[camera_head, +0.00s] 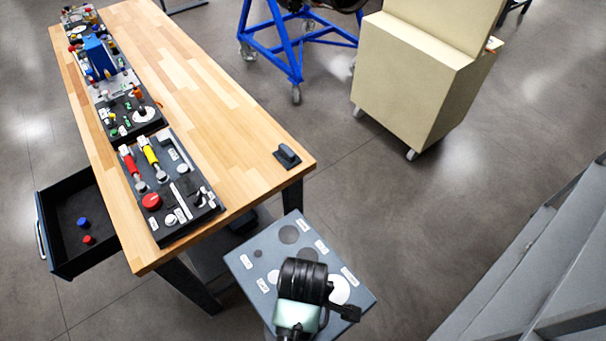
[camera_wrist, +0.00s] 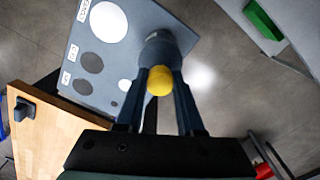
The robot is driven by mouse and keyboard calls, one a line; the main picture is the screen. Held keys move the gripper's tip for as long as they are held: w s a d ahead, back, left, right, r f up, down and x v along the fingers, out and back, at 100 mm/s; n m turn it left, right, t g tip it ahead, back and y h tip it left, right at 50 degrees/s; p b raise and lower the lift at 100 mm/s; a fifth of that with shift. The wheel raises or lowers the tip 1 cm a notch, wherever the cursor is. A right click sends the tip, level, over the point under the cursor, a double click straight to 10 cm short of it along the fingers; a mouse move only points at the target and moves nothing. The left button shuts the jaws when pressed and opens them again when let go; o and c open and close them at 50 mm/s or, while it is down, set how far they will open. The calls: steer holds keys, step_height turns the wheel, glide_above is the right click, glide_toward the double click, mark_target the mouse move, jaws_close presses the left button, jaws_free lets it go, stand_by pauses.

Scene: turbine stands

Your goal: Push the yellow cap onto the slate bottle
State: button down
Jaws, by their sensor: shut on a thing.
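The yellow cap (camera_wrist: 159,80) shows in the wrist view between the fingertips of my gripper (camera_wrist: 160,77), which is shut on it. The slate bottle (camera_wrist: 166,47) is a dark rounded shape just beyond the cap, over the edge of the grey stand top. The cap is in line with the bottle's near end, but I cannot tell whether they touch or how far the cap sits on. In the head view my gripper (camera_head: 345,312) is low over the stand, and my wrist hides the cap and bottle.
The grey stand top (camera_head: 262,238) has labelled dark and white discs. A wooden workbench (camera_head: 215,95) stands to the left, with tool trays, a small dark block (camera_head: 287,156) and an open drawer (camera_head: 75,225). A beige cabinet (camera_head: 410,85) stands behind. Grey steps (camera_head: 540,275) are at right.

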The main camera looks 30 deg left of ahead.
steer(key=shift+s+d+f, duration=0.1)
steer(key=shift+s+f, duration=0.15)
steer(key=shift+f, duration=0.1)
steer(key=c, duration=0.8)
jaws_free()
steer(key=o, duration=0.3)
steer(key=shift+w, duration=0.25)
steer(key=shift+o, duration=1)
steer(key=shift+r, duration=0.15)
steer(key=shift+r, duration=3.5)
